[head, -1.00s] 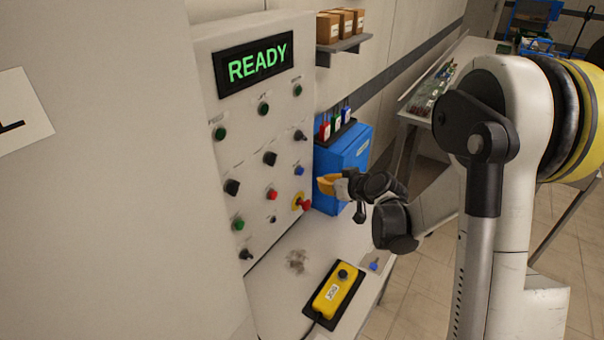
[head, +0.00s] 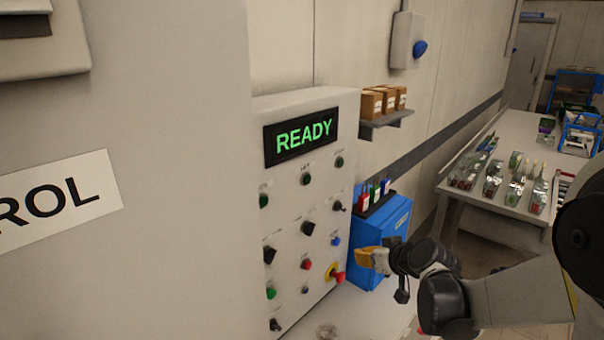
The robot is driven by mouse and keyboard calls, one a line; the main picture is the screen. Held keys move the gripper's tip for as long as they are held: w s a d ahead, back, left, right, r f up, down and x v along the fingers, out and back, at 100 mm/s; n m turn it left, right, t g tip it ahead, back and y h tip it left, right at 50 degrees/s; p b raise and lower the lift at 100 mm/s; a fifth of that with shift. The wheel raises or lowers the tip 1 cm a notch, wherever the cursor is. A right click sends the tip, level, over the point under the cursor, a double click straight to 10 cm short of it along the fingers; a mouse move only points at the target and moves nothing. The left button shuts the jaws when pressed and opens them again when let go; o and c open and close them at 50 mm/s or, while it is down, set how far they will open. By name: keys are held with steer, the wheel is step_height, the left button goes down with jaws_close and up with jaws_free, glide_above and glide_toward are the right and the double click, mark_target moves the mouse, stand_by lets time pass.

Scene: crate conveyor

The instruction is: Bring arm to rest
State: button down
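My gripper (head: 364,257) is at the end of my arm (head: 520,295), which reaches in from the right. Its orange-yellow fingertips point left toward the control panel (head: 345,110), in front of the blue box (head: 385,225). The fingers are small and seen from the side, so I cannot tell whether they are open or shut. No held object shows. The panel carries knobs and buttons, and its display (head: 302,136) reads READY in green. A red stop button on yellow (head: 337,277) sits below and left of the gripper.
A shelf (head: 388,122) with small cartons is on the wall. A long table (head: 520,130) with several packed items stands at the right, with blue crates (head: 580,133) farther back. A grey cabinet (head: 130,250) fills the left. A wall box with a blue knob (head: 408,42) is above.

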steer(key=s+r+m+g+h, duration=0.1)
steer(key=s+r+h, duration=0.1)
steer(key=s, duration=1.2)
steer(key=s+r+m+g+h, duration=0.1)
steer(key=s+r+m+g, duration=0.1)
steer(key=s, duration=1.2)
steer(key=shift+a+r+h, duration=0.15)
steer(key=shift+r+h, duration=0.25)
steer(key=shift+r, duration=0.25)
